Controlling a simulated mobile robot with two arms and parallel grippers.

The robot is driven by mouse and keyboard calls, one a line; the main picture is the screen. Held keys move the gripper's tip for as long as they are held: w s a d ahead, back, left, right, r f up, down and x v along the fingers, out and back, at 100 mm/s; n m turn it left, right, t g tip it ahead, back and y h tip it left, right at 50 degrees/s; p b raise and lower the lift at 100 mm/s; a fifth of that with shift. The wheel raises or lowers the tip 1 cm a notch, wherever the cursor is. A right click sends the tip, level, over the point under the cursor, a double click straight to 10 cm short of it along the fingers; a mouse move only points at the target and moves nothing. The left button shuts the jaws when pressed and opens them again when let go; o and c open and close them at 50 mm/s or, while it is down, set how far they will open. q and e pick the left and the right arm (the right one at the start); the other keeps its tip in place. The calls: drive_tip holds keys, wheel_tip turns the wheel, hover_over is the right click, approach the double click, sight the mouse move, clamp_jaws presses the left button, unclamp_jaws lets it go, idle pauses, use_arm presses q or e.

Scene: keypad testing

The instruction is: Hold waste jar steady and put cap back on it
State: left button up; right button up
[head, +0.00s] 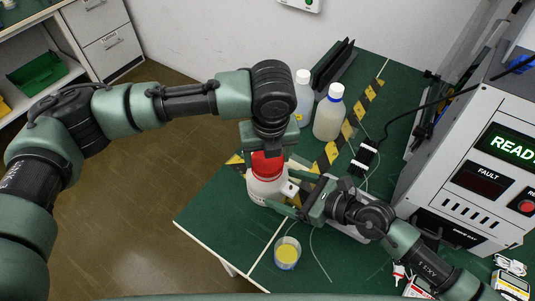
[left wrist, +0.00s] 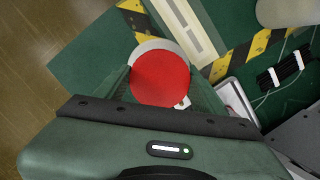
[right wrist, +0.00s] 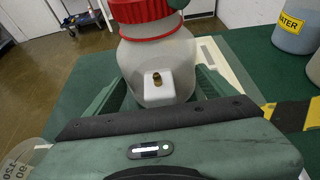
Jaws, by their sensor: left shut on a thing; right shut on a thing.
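The waste jar (head: 262,190) is a whitish jar standing on the green table, with a small brass fitting on a white block (right wrist: 157,82) on its side. Its red cap (head: 267,163) is at the jar's mouth; in the left wrist view the cap (left wrist: 160,79) covers most of the jar. My left gripper (head: 268,152) points down from above and is shut on the red cap. My right gripper (head: 290,199) comes from the right and is shut on the jar body (right wrist: 158,55). Whether the cap is threaded on fully, I cannot tell.
A beaker of yellow liquid (head: 287,253) stands near the table's front edge. Two bottles (head: 329,112) (head: 302,84) and a black rack (head: 333,66) stand behind. A grey machine (head: 460,160) reading READY is at right. Cables cross the table.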

use_arm(q)
drive_tip(key=shift+f, duration=0.55)
drive_tip(key=m+h, duration=0.1)
drive_tip(key=m, duration=0.6)
drive_tip(key=shift+a, duration=0.1)
drive_tip(key=m, duration=0.3)
drive_tip(key=shift+m+g+h, duration=0.3)
drive_tip(key=shift+m, duration=0.1)
drive_tip(key=m, duration=0.2)
drive_tip(key=shift+m, duration=0.4)
drive_tip(key=o, duration=1.4)
drive_tip(key=shift+r, duration=2.25)
